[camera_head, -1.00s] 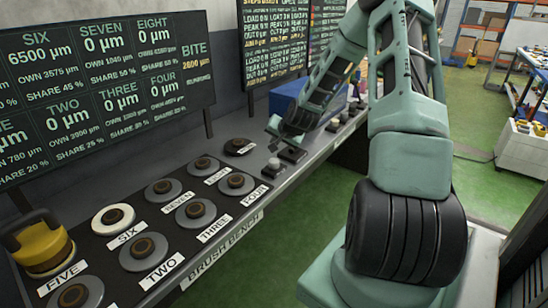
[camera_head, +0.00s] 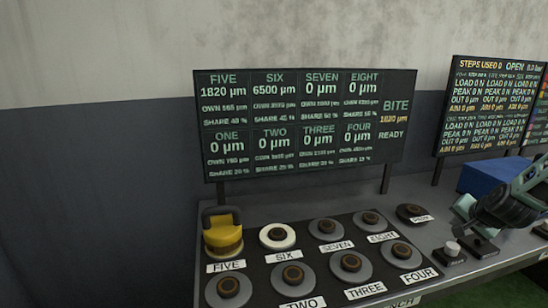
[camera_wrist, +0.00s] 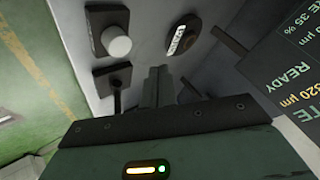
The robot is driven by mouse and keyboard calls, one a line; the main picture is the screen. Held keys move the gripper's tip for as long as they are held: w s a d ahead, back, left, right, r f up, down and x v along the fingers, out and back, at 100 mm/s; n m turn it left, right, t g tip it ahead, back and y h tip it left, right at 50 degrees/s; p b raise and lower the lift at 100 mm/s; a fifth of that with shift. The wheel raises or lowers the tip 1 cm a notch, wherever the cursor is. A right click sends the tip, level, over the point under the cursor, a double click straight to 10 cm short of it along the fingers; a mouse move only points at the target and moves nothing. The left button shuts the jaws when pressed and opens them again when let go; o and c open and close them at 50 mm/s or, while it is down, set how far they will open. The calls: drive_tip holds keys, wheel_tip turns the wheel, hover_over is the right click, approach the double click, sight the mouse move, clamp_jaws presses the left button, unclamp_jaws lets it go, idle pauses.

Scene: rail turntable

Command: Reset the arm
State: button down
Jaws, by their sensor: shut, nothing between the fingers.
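My gripper (camera_head: 465,206) is at the right of the head view, above the bench beside the small controls. In the wrist view its dark fingers (camera_wrist: 158,86) are together with nothing between them, pointing at the bench top. Part of my arm (camera_head: 510,208) leaves the head view at the right edge. A control with a pale knob on a dark base (camera_head: 452,248) stands just below the gripper; a pale knob (camera_wrist: 118,43) also shows in the wrist view.
A yellow weight with a dark handle (camera_head: 222,236) stands at FIVE. Station SIX (camera_head: 277,236) has a white ring; the other stations have grey discs. The left board (camera_head: 307,130) reads FIVE 1820, SIX 6500, BITE 1820, READY. A blue box (camera_head: 486,180) stands behind my gripper.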

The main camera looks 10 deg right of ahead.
drive_tip(key=s+a+r+n+g+y, duration=0.25)
drive_tip(key=a+n, duration=0.25)
drive_tip(key=a, duration=1.1)
drive_tip(key=s+a+r+n+g+y, duration=0.25)
drive_tip(key=a+n, duration=0.25)
drive_tip(key=a, duration=1.1)
drive_tip(key=s+a+r+n+g, duration=0.1)
drive_tip(key=s+a+n, duration=0.2)
drive_tip(key=s, duration=0.5)
drive_tip(key=s+a+r+n+g+h, duration=0.1)
drive_tip(key=s+a+r+n, duration=0.1)
drive_tip(key=s+a, duration=0.4)
drive_tip(key=s+a+r+n+g, duration=0.1)
drive_tip(key=s+a+n, duration=0.4)
drive_tip(key=s, duration=0.6)
drive_tip(key=shift+a+r+g+h, duration=0.25)
drive_tip(key=shift+r+g+h, duration=0.05)
drive_tip(key=shift+r, duration=0.25)
idle(0.4)
